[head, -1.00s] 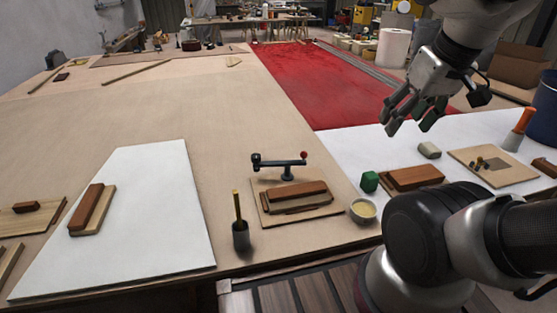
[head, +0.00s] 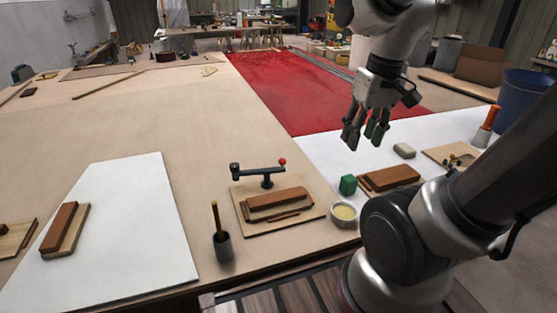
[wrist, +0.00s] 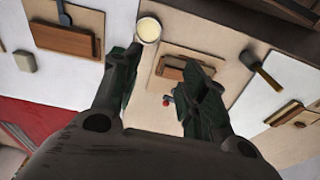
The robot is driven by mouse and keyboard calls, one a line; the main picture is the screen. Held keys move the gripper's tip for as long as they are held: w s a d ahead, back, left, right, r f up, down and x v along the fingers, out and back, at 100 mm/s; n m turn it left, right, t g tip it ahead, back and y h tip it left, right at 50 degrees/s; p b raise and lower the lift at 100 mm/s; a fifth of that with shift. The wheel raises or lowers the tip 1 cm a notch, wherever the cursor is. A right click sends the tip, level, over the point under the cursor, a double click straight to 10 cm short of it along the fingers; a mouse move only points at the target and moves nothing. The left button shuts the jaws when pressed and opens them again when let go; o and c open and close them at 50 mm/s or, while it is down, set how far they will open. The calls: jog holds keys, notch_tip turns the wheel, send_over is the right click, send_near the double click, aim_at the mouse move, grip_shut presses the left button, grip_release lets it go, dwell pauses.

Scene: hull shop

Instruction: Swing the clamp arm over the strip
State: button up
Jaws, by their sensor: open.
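The clamp arm (head: 258,167) is a dark bar with a red knob (head: 282,161) at its right end, on a post at the back of a small wooden board (head: 237,197). The strip (head: 278,197) is a brown wooden piece lying on that board, in front of the arm. The arm lies behind the strip, not across it. My gripper (head: 364,137) is open and empty, raised above the table to the right of the clamp. In the wrist view the fingers (wrist: 155,95) are spread; the strip (wrist: 172,73) and red knob (wrist: 166,102) show between them.
A green block (head: 348,185), a cream-filled bowl (head: 343,214) and a brown block (head: 389,178) sit right of the board. A dark cup (head: 222,246) with a brush stands front left. A white sheet (head: 125,225) lies left.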

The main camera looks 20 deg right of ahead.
jog(key=w+a+f+m+y, duration=0.15)
jog(key=w+f, duration=0.25)
jog(key=w, duration=0.4)
jog(key=w+a+f+m, duration=0.3)
jog(key=w+f, duration=0.2)
jog(key=w, duration=0.3)
jog(key=w+a+f+m+y, duration=0.1)
jog(key=w+a+f+m, duration=0.2)
jog(key=w, duration=0.4)
jog(key=shift+t, duration=0.3)
jog(key=x, duration=0.5)
jog(key=d+x, duration=0.1)
jog(key=x, duration=0.2)
jog(key=shift+f, duration=0.1)
grip_shut()
